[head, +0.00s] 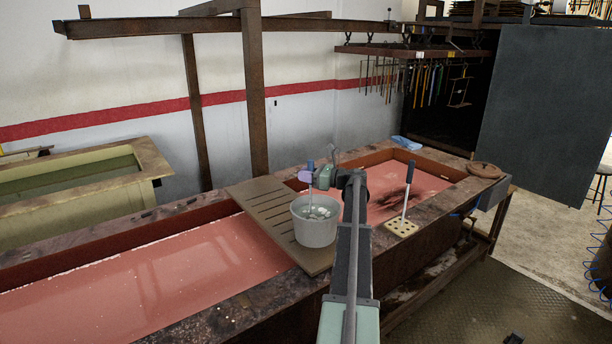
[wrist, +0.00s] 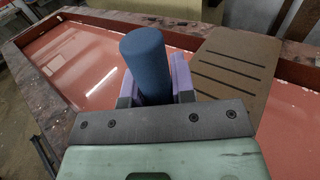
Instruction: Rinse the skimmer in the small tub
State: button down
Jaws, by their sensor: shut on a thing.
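The small tub (head: 314,231) is a grey round pail with clear liquid in it. It stands on a brown slatted board (head: 250,198) laid across the long tank. My gripper (head: 308,177) is above the tub, its purple fingers shut on the blue handle of the skimmer (head: 310,165). The skimmer's thin shaft points down into the tub; its lower end is in or over the liquid, and I cannot tell how deep. In the wrist view the blue handle (wrist: 146,62) stands between the fingers, and the tub is hidden.
The long tank (head: 120,291) holds red liquid on both sides of the board. A tool with a dark handle (head: 409,172) stands in a beige holed block (head: 401,229) on the tank's right front rim. A blue cloth (head: 406,142) lies on the back rim.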

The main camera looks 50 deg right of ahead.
jog(key=shift+r+p, duration=0.35)
jog(key=shift+r, duration=0.05)
dwell(0.6)
jog(key=shift+r, duration=0.1)
dwell(0.6)
notch_tip(320, 180, up, 8)
jog(key=p, duration=0.8)
jog(key=shift+r+p, duration=0.25)
jog(key=shift+p, duration=0.1)
dwell(0.6)
jog(key=s+a, duration=0.3)
jog(key=s, duration=1)
jog(key=s+a, duration=0.4)
jog(key=s, duration=0.9)
jog(key=shift+a, duration=0.1)
